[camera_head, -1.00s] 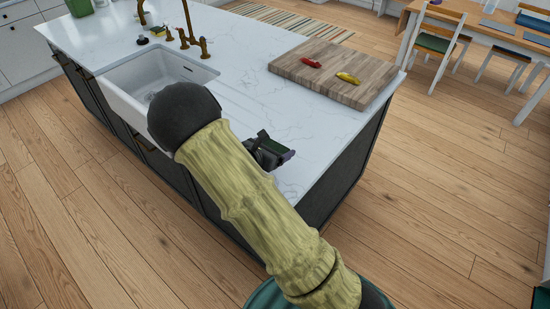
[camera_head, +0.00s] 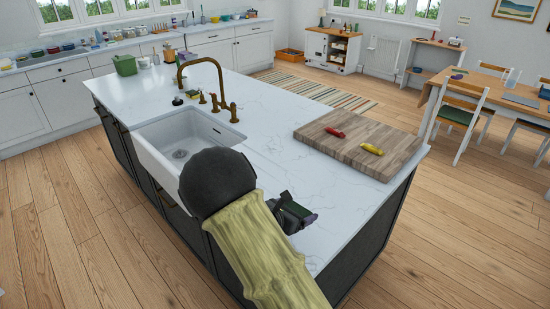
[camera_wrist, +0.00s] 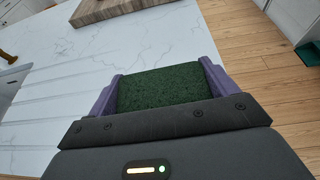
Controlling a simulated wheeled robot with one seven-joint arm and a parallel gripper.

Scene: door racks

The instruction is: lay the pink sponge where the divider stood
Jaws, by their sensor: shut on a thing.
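My gripper (camera_head: 291,214) is held out above the near right part of the white island counter (camera_head: 270,145). In the wrist view its purple fingers (camera_wrist: 161,72) are shut on a block with a rough dark green face (camera_wrist: 160,90). It looks like a scouring face of a sponge, but I see no pink on it. Its other sides are hidden. The block appears clear of the counter, though its exact height is hard to tell. No door rack and no spot where a divider stood can be made out.
A wooden board (camera_head: 350,155) on the counter holds a red item (camera_head: 335,132) and a yellow item (camera_head: 372,149). A white sink (camera_head: 178,152) with a brass tap (camera_head: 226,90) is left. A dining table (camera_head: 515,104) stands right. Wooden floor (camera_head: 460,220) right of the island is free.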

